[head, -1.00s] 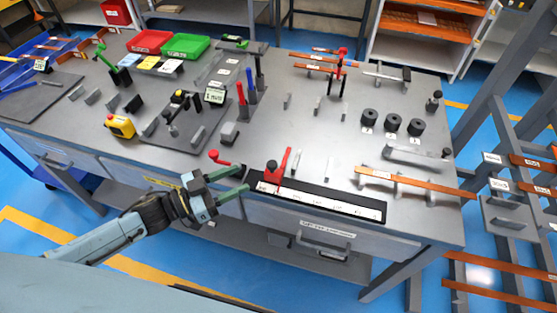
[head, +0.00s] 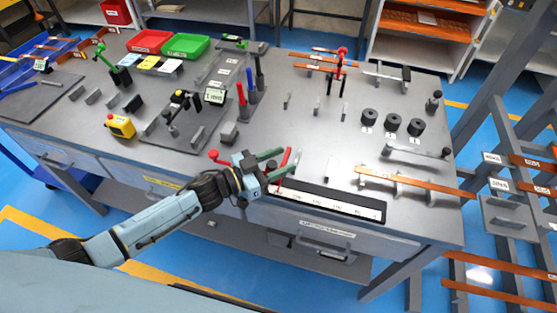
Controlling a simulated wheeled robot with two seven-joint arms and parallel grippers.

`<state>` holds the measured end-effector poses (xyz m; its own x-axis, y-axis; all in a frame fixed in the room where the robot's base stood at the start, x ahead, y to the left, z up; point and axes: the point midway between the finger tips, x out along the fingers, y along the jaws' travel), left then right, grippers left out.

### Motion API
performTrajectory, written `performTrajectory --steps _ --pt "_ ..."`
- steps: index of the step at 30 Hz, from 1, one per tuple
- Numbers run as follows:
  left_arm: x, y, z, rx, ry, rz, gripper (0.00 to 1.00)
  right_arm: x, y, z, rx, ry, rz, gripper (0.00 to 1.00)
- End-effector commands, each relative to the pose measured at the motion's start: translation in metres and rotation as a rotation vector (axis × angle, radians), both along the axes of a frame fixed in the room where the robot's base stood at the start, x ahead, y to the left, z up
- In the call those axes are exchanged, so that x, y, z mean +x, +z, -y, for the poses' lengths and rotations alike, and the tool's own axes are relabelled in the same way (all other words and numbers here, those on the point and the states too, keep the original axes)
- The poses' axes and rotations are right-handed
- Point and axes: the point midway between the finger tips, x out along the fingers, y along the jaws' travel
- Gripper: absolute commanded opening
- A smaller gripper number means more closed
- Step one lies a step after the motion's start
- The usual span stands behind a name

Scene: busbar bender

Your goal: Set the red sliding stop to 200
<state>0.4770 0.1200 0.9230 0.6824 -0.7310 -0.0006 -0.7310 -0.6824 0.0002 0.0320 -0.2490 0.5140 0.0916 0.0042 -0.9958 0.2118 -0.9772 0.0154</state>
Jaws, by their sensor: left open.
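The red sliding stop (head: 286,158) sits near the left end of a black rail with a white scale strip (head: 325,203) along the table's front edge. Its upright red lever shows, but its body is mostly hidden behind my gripper. The scale's labels are too small to read surely. My left gripper (head: 280,161) is open, with its green fingers reaching right, at the stop. I cannot tell whether the fingers touch the stop or straddle it. My right gripper is not in view.
A red-knobbed handle (head: 214,155) is just left of my left gripper. A copper bar on supports (head: 415,183) lies right of the rail. Black cylinders (head: 391,122) stand behind it. A small grey block (head: 229,133) and the blue and red upright handles (head: 252,92) are farther back.

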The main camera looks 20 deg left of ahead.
Motion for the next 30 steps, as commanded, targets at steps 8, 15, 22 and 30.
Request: performTrajectory --steps 8,15,22,30 --pt "0.000 0.000 0.000 0.000 0.000 0.000 0.16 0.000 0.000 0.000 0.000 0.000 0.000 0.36" --pt "0.000 0.000 0.000 0.000 0.000 0.000 0.00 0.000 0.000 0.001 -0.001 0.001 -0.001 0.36" --pt "-0.001 0.001 0.017 -0.006 -0.001 0.000 0.00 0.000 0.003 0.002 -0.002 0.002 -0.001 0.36" --pt "-0.003 0.000 0.052 -0.002 -0.002 -0.001 0.00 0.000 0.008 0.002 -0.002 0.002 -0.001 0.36"
